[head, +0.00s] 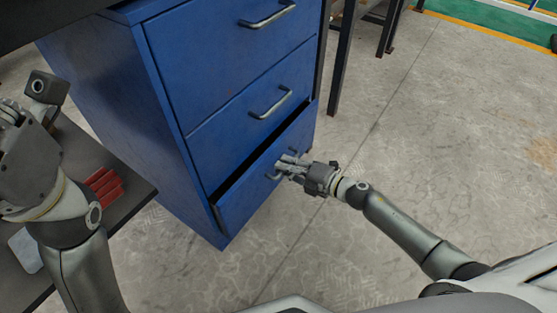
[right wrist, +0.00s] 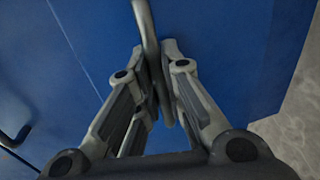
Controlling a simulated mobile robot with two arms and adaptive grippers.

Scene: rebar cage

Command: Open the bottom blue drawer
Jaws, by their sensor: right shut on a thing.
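A blue drawer cabinet (head: 110,110) stands at the left centre of the head view, with three drawers stacked on its front. The bottom blue drawer (head: 240,196) stands out a little, with a dark gap along its top edge. My right gripper (head: 281,170) is at the drawer's front, shut on its handle. In the right wrist view the grey bar handle (right wrist: 152,45) runs between the two fingers of the gripper (right wrist: 160,75). My left arm shows at the left edge of the head view; its fingertips are out of the picture.
The upper handle (head: 268,14) and middle handle (head: 271,102) are on shut drawers. A dark bench (head: 125,188) with red blocks (head: 104,185) is at the lower left. Dark table legs (head: 343,60) stand behind the cabinet. The concrete floor (head: 420,150) at right is clear.

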